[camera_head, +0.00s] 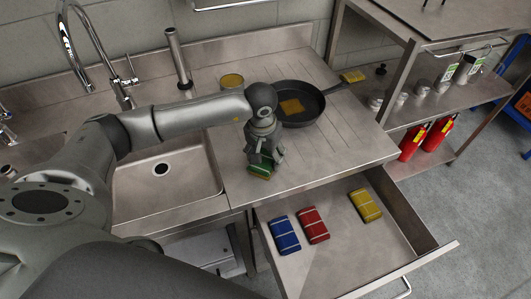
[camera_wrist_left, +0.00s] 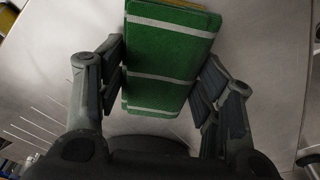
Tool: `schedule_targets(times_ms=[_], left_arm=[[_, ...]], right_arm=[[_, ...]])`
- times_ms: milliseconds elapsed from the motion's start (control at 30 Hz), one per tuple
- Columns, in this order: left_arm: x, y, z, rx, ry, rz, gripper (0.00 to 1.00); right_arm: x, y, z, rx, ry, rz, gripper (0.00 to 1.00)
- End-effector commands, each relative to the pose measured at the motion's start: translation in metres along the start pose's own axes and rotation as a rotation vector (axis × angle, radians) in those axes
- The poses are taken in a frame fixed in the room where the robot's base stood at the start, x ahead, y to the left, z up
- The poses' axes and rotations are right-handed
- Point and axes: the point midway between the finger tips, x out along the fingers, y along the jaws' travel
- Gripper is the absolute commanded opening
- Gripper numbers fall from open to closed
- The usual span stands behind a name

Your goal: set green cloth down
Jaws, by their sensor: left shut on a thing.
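The green cloth (camera_head: 261,170) is folded, with pale stripes. It is between the fingers of my left gripper (camera_head: 264,157), at the front of the steel drainboard beside the sink. In the left wrist view the green cloth (camera_wrist_left: 160,60) fills the space between the two fingers of my left gripper (camera_wrist_left: 160,95), which is shut on it. A strip of yellow shows at the cloth's far edge. I cannot tell whether the cloth touches the counter. My right gripper is not in view.
An open drawer (camera_head: 345,245) below holds a blue cloth (camera_head: 285,235), a red cloth (camera_head: 313,225) and a yellow cloth (camera_head: 365,204). The sink (camera_head: 165,190) is left. The drainboard's right front is clear.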

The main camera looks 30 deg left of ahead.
Motion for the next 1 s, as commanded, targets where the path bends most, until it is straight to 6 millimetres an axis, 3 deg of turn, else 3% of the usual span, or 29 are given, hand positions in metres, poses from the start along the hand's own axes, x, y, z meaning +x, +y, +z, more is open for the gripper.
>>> schedule_targets(times_ms=[133, 167, 300, 767, 867, 1000], left_arm=[[0.004, 0.0, 0.001, 0.0, 0.0, 0.0, 0.38], [0.003, 0.0, 0.001, 0.0, 0.0, 0.0, 0.63], [0.003, 0.0, 0.001, 0.0, -0.001, 0.0, 0.81], [-0.003, 0.0, 0.0, -0.001, 0.0, 0.0, 0.82], [-0.015, 0.0, -0.002, 0.0, 0.006, 0.001, 0.82], [-0.045, -0.001, -0.002, 0.001, 0.008, 0.0, 0.82]], right_arm=[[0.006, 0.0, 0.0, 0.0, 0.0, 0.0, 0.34], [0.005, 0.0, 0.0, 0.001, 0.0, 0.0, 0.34], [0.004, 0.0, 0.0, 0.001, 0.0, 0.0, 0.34], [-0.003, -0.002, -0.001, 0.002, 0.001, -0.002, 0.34], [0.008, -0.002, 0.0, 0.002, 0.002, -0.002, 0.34], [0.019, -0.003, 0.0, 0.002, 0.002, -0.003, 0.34]])
